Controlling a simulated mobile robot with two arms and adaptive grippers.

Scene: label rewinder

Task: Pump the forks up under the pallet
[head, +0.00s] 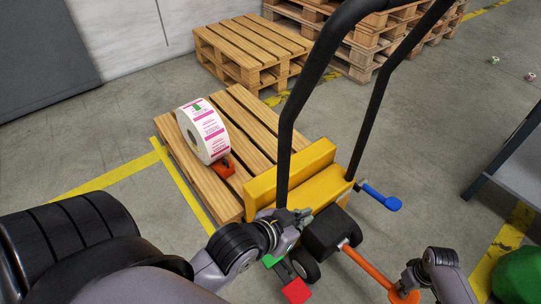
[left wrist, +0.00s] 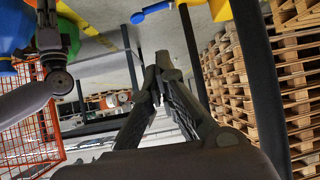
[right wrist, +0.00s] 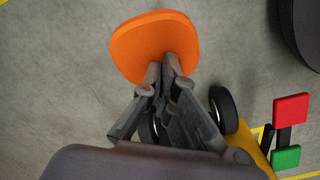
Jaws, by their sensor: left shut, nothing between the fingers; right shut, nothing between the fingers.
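The yellow pallet truck (head: 310,182) stands at the wooden pallet (head: 190,160), with a label roll (head: 203,130) on the pallet. An orange foot pedal (head: 372,270) sticks out from the truck towards me, and its broad pad (right wrist: 153,45) fills the top of the right wrist view. My right gripper (right wrist: 167,72) is shut, its tips at the pad's near edge; I cannot tell if they touch. It also shows in the head view (head: 408,284). My left gripper (head: 296,216) is shut and empty beside the black handle (head: 284,150). The forks are hidden.
A blue lever (head: 382,197) sticks out at the truck's right. Red (head: 296,290) and green (head: 271,260) pedals sit low near my left gripper. Stacked pallets (head: 250,50) stand behind. A grey table (head: 515,160) is at the right. Floor between truck and table is clear.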

